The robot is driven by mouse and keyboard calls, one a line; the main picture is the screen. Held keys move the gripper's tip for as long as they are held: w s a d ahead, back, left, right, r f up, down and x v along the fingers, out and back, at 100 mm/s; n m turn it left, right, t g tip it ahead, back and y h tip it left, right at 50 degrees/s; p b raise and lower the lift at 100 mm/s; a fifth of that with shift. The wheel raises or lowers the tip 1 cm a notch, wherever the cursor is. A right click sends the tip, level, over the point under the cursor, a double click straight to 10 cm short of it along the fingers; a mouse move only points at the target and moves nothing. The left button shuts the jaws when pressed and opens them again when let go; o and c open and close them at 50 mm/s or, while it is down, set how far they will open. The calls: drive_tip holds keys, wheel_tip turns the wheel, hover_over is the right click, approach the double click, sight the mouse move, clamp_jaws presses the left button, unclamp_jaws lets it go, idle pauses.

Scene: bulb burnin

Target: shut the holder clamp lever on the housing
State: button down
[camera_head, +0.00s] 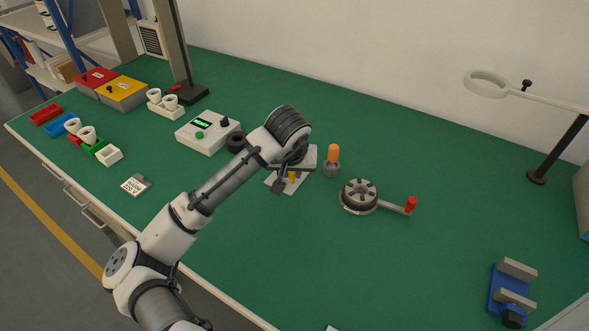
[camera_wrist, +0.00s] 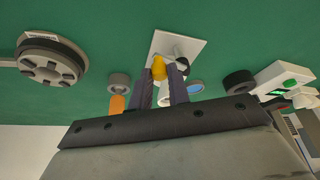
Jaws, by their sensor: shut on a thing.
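My gripper (camera_head: 286,182) reaches down over a pale plate (camera_head: 308,153) near the middle of the bench. In the wrist view its two dark fingers (camera_wrist: 162,83) are shut on a yellow-tipped piece (camera_wrist: 158,67), which stands over the pale plate (camera_wrist: 187,46). The yellow tip also shows in the head view (camera_head: 292,177). The piece may be the clamp lever; its lower part and pivot are hidden, so I cannot tell its angle. A white cylindrical part (camera_wrist: 165,99) shows between the fingers.
Right of the plate stand an orange-topped grey holder (camera_head: 332,157) and a round slotted unit (camera_head: 358,194) with a red-knobbed arm (camera_head: 411,204). A tester reading READY (camera_head: 208,131) and a dark ring (camera_head: 237,141) stand left. A blue vise (camera_head: 510,290) is at front right. The front middle is clear.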

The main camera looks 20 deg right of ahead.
drive_tip(key=a+m, duration=0.1)
drive_tip(key=m, duration=0.1)
drive_tip(key=a+m+h, duration=0.1)
drive_tip(key=m, duration=0.1)
drive_tip(key=shift+g+h, duration=0.3)
drive_tip(key=shift+g, duration=0.1)
drive_tip(key=shift+w+a+m+g+h, duration=0.15)
drive_tip(key=shift+a+m+g, duration=0.25)
drive_tip(key=shift+m, duration=0.75)
drive_tip(key=shift+w+a+m+g+h, duration=0.15)
drive_tip(key=shift+a+m+g, duration=0.2)
drive_tip(key=shift+m, duration=0.8)
drive_tip(key=shift+s, duration=0.1)
drive_tip(key=c, duration=1.3)
unclamp_jaws()
drive_tip(key=shift+c, duration=0.2)
drive_tip(key=b+v, duration=0.1)
drive_tip(key=v, duration=1.3)
drive_tip(key=shift+a+f, duration=0.1)
